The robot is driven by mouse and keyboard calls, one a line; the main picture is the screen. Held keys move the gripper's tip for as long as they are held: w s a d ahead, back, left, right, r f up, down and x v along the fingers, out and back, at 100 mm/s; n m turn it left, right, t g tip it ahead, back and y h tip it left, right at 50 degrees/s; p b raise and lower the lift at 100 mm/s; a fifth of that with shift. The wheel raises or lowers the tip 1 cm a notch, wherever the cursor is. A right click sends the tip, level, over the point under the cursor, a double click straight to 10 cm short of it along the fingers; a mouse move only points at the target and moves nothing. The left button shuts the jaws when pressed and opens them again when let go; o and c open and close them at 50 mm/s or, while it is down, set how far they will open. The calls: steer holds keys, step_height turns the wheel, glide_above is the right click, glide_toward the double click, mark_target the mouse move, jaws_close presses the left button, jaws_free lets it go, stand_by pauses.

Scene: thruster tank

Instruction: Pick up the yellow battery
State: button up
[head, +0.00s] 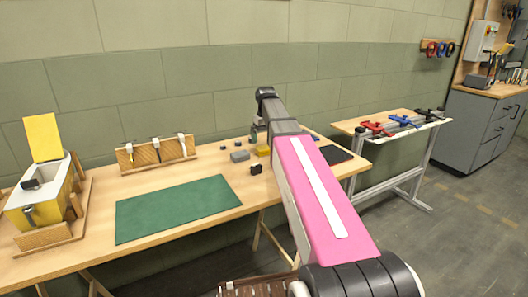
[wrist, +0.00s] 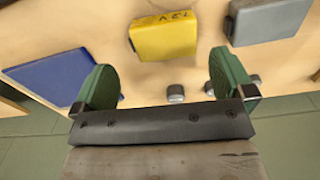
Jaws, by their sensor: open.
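The yellow battery (wrist: 165,38), a flat block with dark lettering, lies on the wooden table. In the wrist view it is at the top centre, ahead of my gripper (wrist: 163,70) and between the lines of its two green fingers. The fingers are wide apart with nothing between them, and they do not appear to touch the battery. In the head view the battery (head: 262,151) is a small yellow patch beside the end of my arm. My gripper (head: 258,133) is at the table's back right there, partly hidden by my arm.
A grey block (wrist: 270,18) lies right of the battery in the wrist view. A blue flat piece (wrist: 50,78) is at left, and small grey cylinders (wrist: 175,93) are nearby. A dark block (head: 256,169), green mat (head: 175,207) and wooden rack (head: 155,153) are on the table.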

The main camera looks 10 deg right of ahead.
mark_target(264, 147)
steer(key=shift+a+f, duration=0.15)
steer(key=shift+f, duration=1.35)
steer(key=shift+a+f, duration=0.15)
steer(key=shift+f, duration=1.3)
steer(key=c, duration=1.1)
steer(key=shift+o, duration=0.2)
steer(key=shift+r, duration=0.15)
